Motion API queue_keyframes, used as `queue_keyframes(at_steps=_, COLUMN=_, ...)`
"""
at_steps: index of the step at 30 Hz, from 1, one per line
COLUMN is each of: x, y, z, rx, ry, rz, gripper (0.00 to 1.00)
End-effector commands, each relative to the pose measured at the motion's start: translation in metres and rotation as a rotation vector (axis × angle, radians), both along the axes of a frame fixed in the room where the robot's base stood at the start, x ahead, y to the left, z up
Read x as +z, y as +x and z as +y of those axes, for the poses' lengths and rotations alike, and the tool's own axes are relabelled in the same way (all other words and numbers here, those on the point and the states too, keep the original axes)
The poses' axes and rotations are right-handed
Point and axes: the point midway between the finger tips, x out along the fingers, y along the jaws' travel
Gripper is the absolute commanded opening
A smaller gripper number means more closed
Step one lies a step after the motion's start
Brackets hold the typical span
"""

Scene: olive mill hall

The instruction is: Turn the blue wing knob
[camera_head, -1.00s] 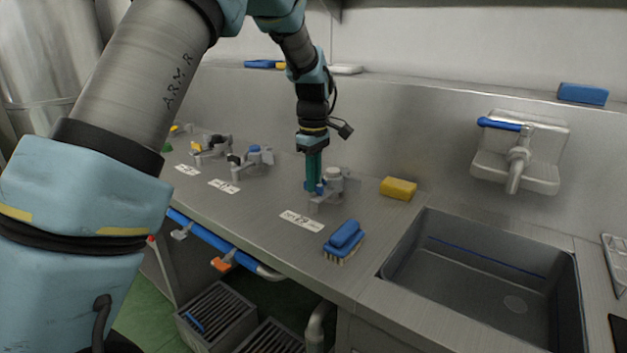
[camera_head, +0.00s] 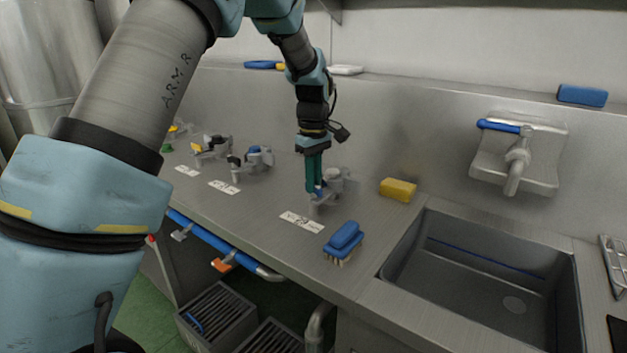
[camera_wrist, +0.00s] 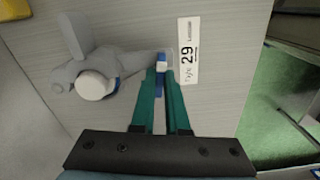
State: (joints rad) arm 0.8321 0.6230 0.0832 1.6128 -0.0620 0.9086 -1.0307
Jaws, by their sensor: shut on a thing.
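The blue wing knob (camera_wrist: 160,88) is on the end of a grey valve fitting (camera_wrist: 105,72) on the steel counter. My gripper (camera_wrist: 161,75) points down over it, its two teal fingers on either side of the blue wing and shut on it. A pale square tip shows between the fingertips. The fitting has a round white cap with a blue edge. In the head view the fingers (camera_head: 315,185) reach down to the same fitting (camera_head: 335,183), and only a little blue shows at the fingertips.
A white label (camera_head: 301,221) marked 29 lies in front of the fitting. A blue brush (camera_head: 344,240) and yellow sponge (camera_head: 398,189) lie to the right, before the sink (camera_head: 470,300). Other valve fittings (camera_head: 250,160) stand to the left. A steel backsplash rises behind.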

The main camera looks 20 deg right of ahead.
Motion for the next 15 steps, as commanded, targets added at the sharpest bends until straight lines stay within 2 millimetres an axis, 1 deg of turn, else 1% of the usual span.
queue_keyframes(at_steps=15, x=0.0008, y=0.0003, z=0.0007, rx=-0.485, ry=0.001, rz=0.001, gripper=0.00)
